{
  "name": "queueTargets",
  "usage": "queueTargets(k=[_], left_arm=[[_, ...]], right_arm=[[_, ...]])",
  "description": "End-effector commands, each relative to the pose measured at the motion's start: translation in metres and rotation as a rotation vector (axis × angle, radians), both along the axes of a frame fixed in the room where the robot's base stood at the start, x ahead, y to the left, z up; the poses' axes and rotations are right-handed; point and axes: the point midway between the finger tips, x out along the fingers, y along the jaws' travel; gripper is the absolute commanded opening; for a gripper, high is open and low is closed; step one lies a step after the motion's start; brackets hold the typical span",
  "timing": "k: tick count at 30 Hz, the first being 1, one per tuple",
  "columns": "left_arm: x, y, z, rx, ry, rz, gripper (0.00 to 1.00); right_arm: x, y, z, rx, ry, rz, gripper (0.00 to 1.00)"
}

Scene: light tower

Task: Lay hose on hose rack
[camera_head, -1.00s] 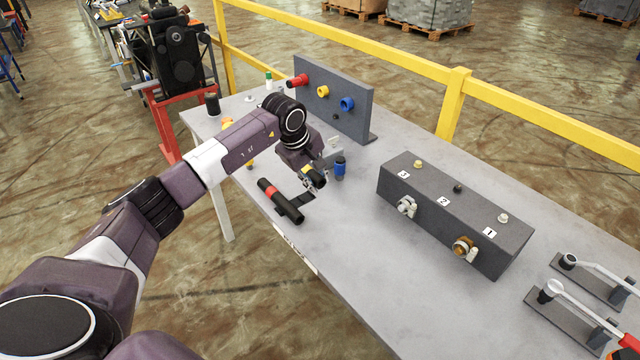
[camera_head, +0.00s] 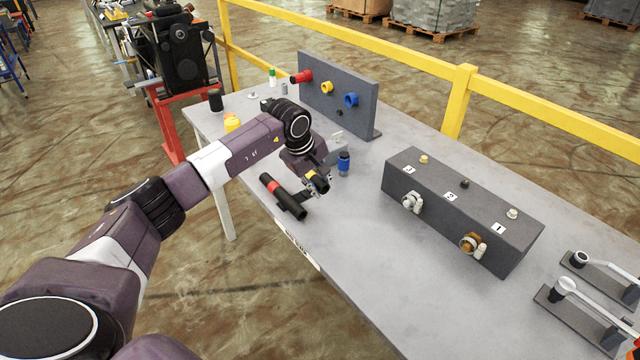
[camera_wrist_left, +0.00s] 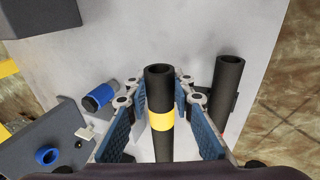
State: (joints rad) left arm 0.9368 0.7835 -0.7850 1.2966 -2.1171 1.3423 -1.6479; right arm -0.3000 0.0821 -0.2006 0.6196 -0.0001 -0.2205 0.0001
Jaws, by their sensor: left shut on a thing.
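My left gripper (camera_head: 318,186) is shut on a black hose with a yellow band (camera_wrist_left: 160,119). In the left wrist view the hose runs between the two fingers, its open end away from the wrist. In the head view my gripper holds it just right of the hose rack (camera_head: 306,192), a dark support largely hidden by a hose and my gripper. A black hose with a red band (camera_head: 291,203) lies on the rack; its black end (camera_wrist_left: 227,80) shows right of the held hose in the left wrist view. Contact between held hose and rack cannot be told. My right gripper is not in view.
A grey panel (camera_head: 362,117) with red, yellow and blue ports stands at the back. A dark numbered block (camera_head: 458,212) is to the right. The table (camera_head: 365,262) is clear in front of that block.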

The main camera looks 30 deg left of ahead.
Motion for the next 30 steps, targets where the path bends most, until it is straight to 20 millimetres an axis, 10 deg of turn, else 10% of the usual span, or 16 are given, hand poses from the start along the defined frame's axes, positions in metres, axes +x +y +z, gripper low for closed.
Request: queueTargets(k=[28, 30], left_arm=[[-0.003, -0.001, -0.055, 0.001, 0.013, -0.002, 0.0], [-0.003, -0.002, -0.055, 0.0, 0.012, -0.003, 0.29]], right_arm=[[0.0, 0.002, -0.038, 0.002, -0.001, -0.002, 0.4], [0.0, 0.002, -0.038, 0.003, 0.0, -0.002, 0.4]])
